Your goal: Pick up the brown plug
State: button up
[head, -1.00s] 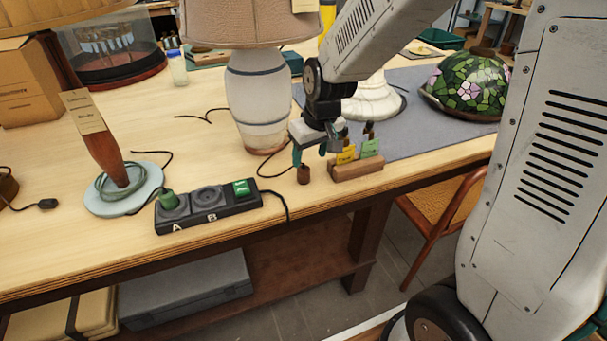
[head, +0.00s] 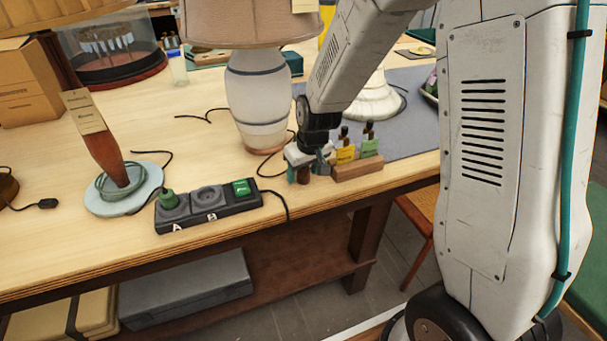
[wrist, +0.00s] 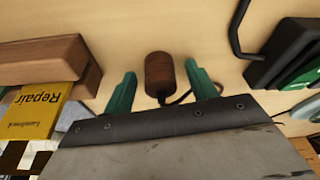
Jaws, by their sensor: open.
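The brown plug (wrist: 158,73) is a small ribbed cylinder near the front edge of the workbench. In the wrist view it lies between the two green fingers of my open gripper (wrist: 159,85), with a visible space on each side. A dark cord runs from its lower end toward the gripper. In the head view my gripper (head: 306,174) is down at the bench around the plug (head: 303,175), which shows only in part between the fingers.
A wooden block (head: 358,169) with yellow and green tags stands close right of my gripper. A lamp with a pale base (head: 256,100) stands just behind.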

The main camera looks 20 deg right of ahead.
jog(key=c, duration=1.1)
jog(key=shift+o, duration=0.2)
jog(key=shift+r, duration=0.1)
